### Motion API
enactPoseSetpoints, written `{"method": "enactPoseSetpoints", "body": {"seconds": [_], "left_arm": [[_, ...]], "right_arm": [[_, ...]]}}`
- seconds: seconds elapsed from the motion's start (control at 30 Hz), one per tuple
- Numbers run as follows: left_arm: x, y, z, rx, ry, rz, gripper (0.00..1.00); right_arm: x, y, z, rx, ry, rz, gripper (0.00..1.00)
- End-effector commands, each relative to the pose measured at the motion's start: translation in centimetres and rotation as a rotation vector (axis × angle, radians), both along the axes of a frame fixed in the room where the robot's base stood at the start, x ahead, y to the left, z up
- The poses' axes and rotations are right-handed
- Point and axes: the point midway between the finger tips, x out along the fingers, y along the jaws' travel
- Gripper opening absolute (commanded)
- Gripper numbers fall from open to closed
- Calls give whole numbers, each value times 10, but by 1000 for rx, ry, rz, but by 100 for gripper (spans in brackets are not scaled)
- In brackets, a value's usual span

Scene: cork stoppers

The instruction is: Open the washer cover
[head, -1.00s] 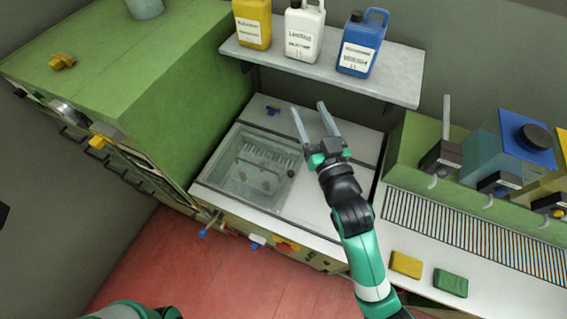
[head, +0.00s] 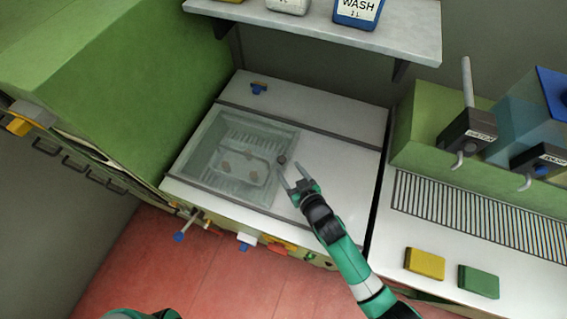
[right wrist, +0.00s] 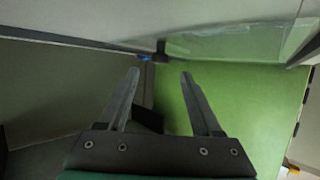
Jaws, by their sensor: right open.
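The washer cover (head: 210,145) is a clear, see-through panel lying closed over the sunken basin in the white counter. A small dark round knob (head: 282,160) sits near its right edge. My right gripper (head: 289,169) is open and empty, with its fingertips close to the knob; contact cannot be told. In the right wrist view, the open fingers (right wrist: 160,75) point toward a small dark shape, likely the knob (right wrist: 162,47), with part of the clear cover (right wrist: 235,42) at the upper right. My left gripper is not in view.
A green cabinet (head: 120,90) stands left of the basin. A shelf (head: 330,30) with bottles hangs behind. Yellow (head: 425,263) and green (head: 479,281) sponges lie at right, beside a drain grille (head: 480,215). The counter right of the cover is clear.

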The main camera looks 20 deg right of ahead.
Motion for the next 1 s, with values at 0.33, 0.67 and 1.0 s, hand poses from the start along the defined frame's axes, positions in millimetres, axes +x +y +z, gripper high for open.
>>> {"method": "enactPoseSetpoints", "body": {"seconds": [0.33,0.67,1.0], "left_arm": [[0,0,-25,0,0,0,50],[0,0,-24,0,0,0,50],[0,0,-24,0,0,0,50]], "right_arm": [[49,0,-22,1,0,-1,66],[51,0,-21,1,0,0,57],[51,0,-21,1,0,0,0]]}}
